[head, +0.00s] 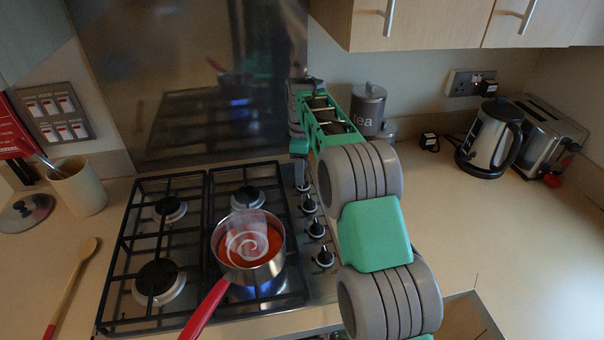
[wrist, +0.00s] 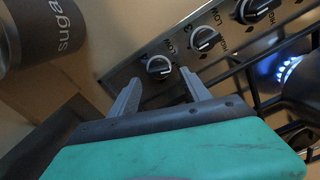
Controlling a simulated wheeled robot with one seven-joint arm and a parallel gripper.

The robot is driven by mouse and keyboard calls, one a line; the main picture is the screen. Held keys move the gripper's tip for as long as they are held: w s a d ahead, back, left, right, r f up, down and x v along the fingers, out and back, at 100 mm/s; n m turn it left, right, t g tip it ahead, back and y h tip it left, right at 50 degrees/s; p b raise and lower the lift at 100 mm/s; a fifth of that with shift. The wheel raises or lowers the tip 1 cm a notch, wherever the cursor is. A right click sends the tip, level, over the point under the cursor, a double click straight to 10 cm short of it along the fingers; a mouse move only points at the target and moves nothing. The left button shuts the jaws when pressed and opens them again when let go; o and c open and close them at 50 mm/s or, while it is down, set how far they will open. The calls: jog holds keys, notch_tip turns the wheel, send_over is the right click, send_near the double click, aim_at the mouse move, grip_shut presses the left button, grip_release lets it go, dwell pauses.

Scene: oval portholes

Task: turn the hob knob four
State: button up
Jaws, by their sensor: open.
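The hob knobs stand in a row along the hob's right side. The end knob, black and silver, shows in the wrist view (wrist: 159,67), with a second knob (wrist: 205,40) and a third (wrist: 258,10) to its right. My gripper (wrist: 162,84) is open and empty, its two grey fingers pointing at the end knob. The knob appears just beyond and between the fingertips; I cannot tell whether they touch it. In the head view my arm reaches over the worktop to the far end of the row, where the end knob (head: 302,186) is partly hidden. Nearer knobs (head: 324,258) are clear.
A steel saucepan (head: 248,248) of red soup sits over a blue flame at the front right burner, its red handle pointing forward. A tea canister (head: 368,108) stands right of my arm. A sugar canister (wrist: 40,35) is near my gripper. A kettle (head: 490,138) stands farther right.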

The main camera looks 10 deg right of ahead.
jog(key=shift+f, duration=1.2)
grip_shut()
